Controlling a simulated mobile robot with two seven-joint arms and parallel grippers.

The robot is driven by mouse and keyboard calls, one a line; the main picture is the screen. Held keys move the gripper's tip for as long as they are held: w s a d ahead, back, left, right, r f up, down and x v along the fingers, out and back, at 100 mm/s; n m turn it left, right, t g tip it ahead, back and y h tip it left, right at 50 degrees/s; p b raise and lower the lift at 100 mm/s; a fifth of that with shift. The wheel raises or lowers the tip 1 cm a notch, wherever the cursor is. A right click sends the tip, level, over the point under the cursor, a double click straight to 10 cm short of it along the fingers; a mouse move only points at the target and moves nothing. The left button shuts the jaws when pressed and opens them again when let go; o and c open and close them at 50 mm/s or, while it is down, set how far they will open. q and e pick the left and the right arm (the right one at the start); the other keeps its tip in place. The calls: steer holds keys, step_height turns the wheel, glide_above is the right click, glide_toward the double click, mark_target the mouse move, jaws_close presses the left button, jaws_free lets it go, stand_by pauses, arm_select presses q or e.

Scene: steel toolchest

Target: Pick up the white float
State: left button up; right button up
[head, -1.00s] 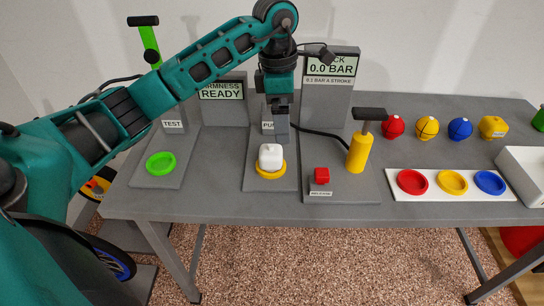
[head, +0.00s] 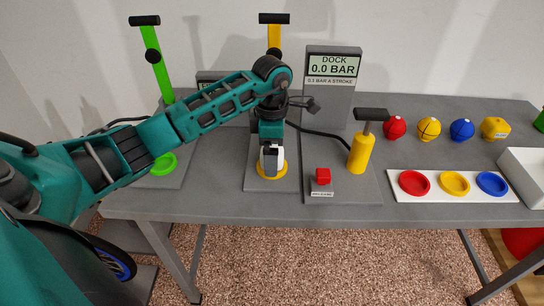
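The white float (head: 265,164) is a small pale block in the yellow ring (head: 272,175) on the middle grey plate (head: 257,183). My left gripper (head: 271,162) has come down from above onto the float, and its dark finger covers part of it. I see the fingers nearly edge-on, so I cannot tell whether they are open around the float or shut on it. The float appears to be still low in the ring. My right gripper is not in view.
A yellow pump (head: 361,151) and a red button block (head: 323,176) stand to the right, by the dock display (head: 333,66). A green dish (head: 163,164) is at left.

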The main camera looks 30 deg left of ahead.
arm_select(q)
steer(key=shift+f, duration=0.6)
steer(key=c, duration=1.1)
